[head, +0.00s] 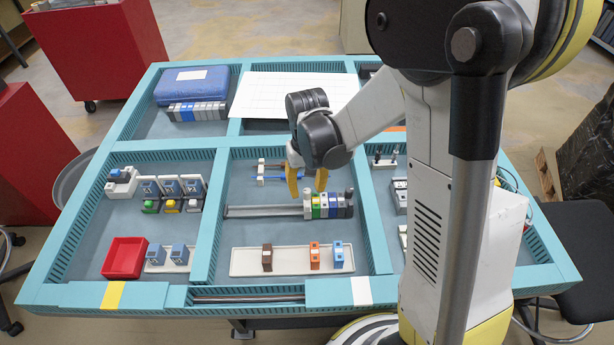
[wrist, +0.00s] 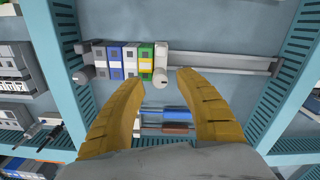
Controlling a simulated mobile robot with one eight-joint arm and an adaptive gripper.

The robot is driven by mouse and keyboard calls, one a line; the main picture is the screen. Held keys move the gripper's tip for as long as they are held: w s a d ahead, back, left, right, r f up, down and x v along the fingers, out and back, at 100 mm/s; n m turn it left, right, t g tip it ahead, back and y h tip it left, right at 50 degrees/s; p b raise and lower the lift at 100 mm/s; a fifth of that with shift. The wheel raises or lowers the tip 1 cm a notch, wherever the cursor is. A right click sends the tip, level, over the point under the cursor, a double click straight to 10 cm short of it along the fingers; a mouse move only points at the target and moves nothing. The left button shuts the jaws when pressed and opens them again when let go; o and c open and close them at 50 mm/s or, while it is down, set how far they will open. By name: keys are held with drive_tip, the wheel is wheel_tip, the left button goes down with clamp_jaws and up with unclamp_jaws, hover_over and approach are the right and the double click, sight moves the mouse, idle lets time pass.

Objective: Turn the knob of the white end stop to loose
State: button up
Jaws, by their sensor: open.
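The white end stop (head: 307,211) sits on the metal rail, at the left end of a row of terminal blocks. In the wrist view the same end stop (wrist: 161,62) touches the green-yellow block, and its round knob (wrist: 161,84) faces the camera. A dark mark on the knob is too small to read. My gripper (head: 307,187) is open and empty, over the end stop. In the wrist view my gripper's yellow fingertips (wrist: 160,83) appear on either side of the knob, with gaps to both. I cannot tell their exact height relative to the knob.
Green, blue, white and grey blocks (head: 332,205) stand right of the end stop, with a grey end stop (head: 349,199) beyond. Bare rail (head: 262,211) runs left. A white tray (head: 290,261) is in front. Teal dividers (head: 208,235) border the compartment.

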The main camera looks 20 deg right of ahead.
sight(307, 190)
wheel_tip(307, 190, up, 11)
drive_tip(key=shift+r, duration=0.15)
drive_tip(key=shift+s, duration=0.1)
idle(0.5)
